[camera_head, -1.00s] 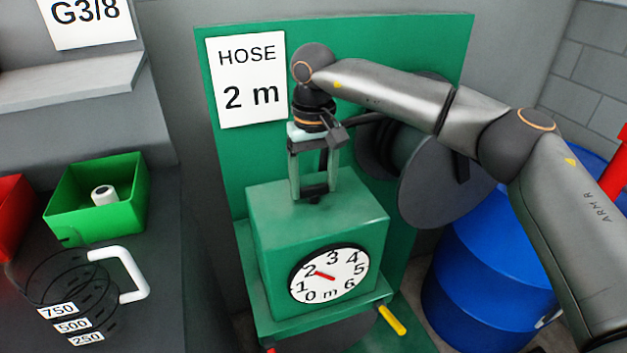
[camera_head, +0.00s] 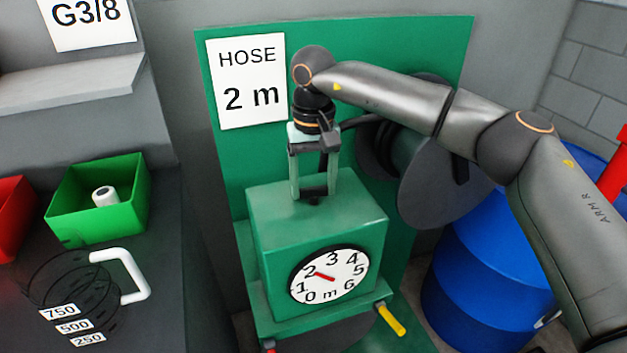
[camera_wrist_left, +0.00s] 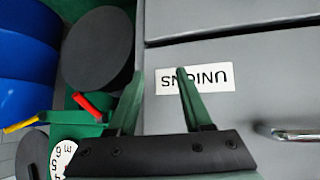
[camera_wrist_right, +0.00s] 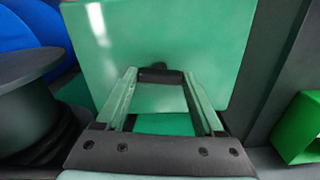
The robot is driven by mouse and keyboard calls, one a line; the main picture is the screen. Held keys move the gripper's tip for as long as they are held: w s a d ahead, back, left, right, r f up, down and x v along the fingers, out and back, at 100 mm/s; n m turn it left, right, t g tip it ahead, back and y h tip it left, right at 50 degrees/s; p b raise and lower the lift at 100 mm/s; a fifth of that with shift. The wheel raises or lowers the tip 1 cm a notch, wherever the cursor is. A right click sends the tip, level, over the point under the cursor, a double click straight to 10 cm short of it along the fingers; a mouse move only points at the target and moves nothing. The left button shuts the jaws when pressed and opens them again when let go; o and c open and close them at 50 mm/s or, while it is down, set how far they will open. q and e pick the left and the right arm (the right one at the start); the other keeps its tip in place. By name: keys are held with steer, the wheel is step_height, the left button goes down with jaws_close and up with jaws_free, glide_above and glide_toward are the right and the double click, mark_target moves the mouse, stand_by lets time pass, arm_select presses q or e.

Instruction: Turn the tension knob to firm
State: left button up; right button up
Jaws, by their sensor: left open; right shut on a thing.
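A green metering box (camera_head: 318,215) stands on the green panel's base, with a round dial (camera_head: 328,274) on its front whose red pointer is near 2. My right gripper (camera_head: 315,194) points down onto the top of the box, shut on a small dark knob. In the right wrist view the dark knob (camera_wrist_right: 160,74) sits between the two green fingertips. Its marks and setting cannot be read. My left gripper (camera_wrist_left: 156,76) shows only in its wrist view, open and empty, facing a grey drawer front.
A yellow-handled lever (camera_head: 391,319) sticks out low on the right of the box. A dark hose reel (camera_head: 440,185) and a blue barrel (camera_head: 475,270) stand to the right. A green bin (camera_head: 98,198) and a clear jug (camera_head: 75,290) are at left.

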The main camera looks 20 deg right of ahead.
steer(key=m, duration=0.3)
steer(key=shift+r+p, duration=0.1)
steer(key=shift+p, duration=0.3)
steer(key=m, duration=0.9)
steer(key=shift+m+p, duration=0.3)
steer(key=shift+p, duration=0.05)
steer(key=m, duration=1.3)
steer(key=shift+m, duration=0.3)
steer(key=m, duration=0.4)
steer(key=shift+w, duration=0.1)
steer(key=shift+m+b, duration=0.4)
steer(key=shift+m, duration=1.6)
